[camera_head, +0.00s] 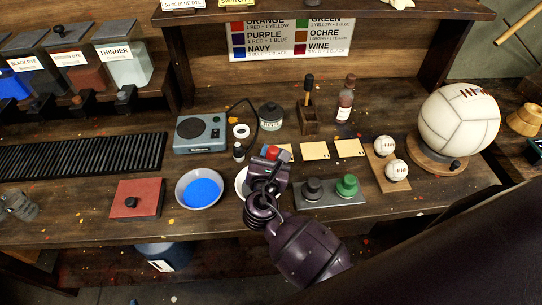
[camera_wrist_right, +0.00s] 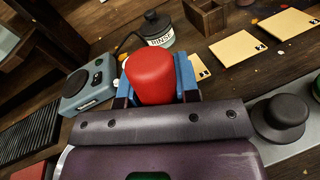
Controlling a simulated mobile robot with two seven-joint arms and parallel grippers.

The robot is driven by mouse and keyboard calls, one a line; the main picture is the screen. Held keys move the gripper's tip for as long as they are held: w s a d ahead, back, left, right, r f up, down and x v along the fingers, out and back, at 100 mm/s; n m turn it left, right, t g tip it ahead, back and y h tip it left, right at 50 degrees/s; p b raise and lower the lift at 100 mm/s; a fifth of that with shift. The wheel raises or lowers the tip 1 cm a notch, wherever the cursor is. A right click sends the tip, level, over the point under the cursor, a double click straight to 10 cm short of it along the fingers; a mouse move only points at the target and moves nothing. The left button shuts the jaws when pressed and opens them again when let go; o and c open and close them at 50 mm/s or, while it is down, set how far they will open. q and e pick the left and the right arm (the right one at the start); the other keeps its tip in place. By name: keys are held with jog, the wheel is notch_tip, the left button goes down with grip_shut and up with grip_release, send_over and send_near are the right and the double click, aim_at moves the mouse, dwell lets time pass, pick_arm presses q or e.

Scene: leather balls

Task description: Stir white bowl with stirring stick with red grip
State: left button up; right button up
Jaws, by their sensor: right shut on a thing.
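My right gripper (camera_head: 268,168) is over the workbench and shut on the red grip (camera_head: 271,152) of the stirring stick. In the right wrist view the red grip (camera_wrist_right: 151,72) stands up between the blue finger pads of the gripper (camera_wrist_right: 155,90). The stick's lower part is hidden by the gripper. The white bowl (camera_head: 240,182) lies just under and behind the gripper, and only its left rim and part of its inside show. Whether the stick touches the bowl cannot be seen. My left gripper is not in view.
Left of the white bowl is a bowl of blue dye (camera_head: 200,188), then a red pad (camera_head: 137,199). A grey scale (camera_head: 200,133) and a rinse jar (camera_head: 271,116) stand behind. A tray with black and green stampers (camera_head: 330,203) lies close right. A large ball (camera_head: 459,120) stands far right.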

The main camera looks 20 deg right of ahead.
jog(key=shift+a, duration=0.45)
jog(key=shift+r, duration=0.1)
jog(key=r, duration=0.2)
jog(key=d+r, duration=0.1)
jog(key=r, duration=0.1)
jog(key=shift+r, duration=0.15)
dwell(0.3)
jog(key=shift+r, duration=0.1)
dwell(0.5)
jog(key=shift+r, duration=2.4)
jog(key=shift+a, duration=0.1)
